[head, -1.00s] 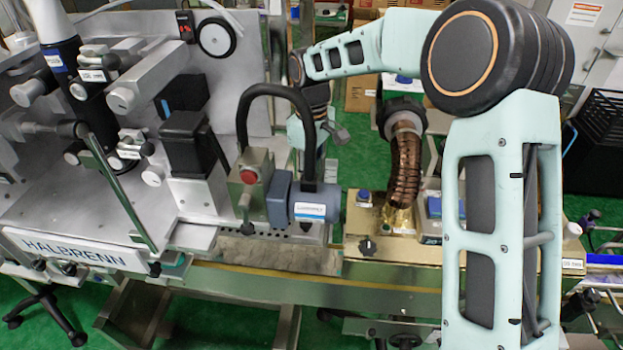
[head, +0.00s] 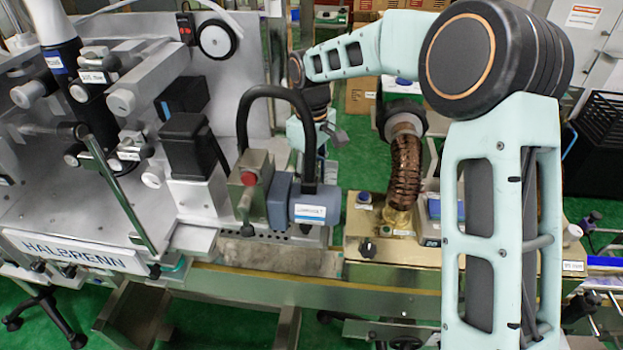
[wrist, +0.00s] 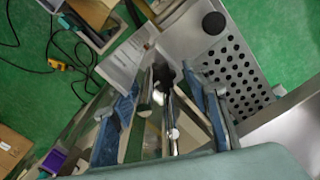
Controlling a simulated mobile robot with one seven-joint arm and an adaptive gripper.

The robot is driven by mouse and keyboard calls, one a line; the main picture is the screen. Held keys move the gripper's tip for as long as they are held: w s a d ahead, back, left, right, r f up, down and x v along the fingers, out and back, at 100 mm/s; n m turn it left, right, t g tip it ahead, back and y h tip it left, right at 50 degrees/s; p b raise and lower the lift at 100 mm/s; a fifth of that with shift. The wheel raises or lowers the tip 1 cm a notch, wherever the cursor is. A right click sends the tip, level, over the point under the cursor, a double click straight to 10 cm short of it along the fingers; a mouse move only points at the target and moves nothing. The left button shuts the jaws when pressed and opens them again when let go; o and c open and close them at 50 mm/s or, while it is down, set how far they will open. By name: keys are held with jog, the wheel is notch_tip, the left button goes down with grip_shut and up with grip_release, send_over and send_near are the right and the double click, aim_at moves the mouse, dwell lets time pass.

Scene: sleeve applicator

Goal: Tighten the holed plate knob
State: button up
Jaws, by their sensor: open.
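The holed plate (wrist: 232,78) is a grey metal sheet with rows of dark holes, right of my gripper in the wrist view. A dark knob-like part (wrist: 164,73) shows between the far ends of my fingers, above metal rods; I cannot tell whether it is the holed plate knob. My gripper (wrist: 163,82) is open, with a blue finger on each side and nothing held. I see no clear contact with the dark part. In the head view, my gripper (head: 322,140) is partly hidden behind the black arched hose.
The black arched hose (head: 272,92) and a grey motor (head: 312,207) stand in front of my gripper in the head view. A ribbed copper hose (head: 406,170) rises to its right. Green floor (wrist: 285,35) with cables on the left surrounds the machine.

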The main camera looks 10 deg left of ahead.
notch_tip(320, 180, up, 12)
dwell(0.6)
jog(key=shift+a+f, duration=0.1)
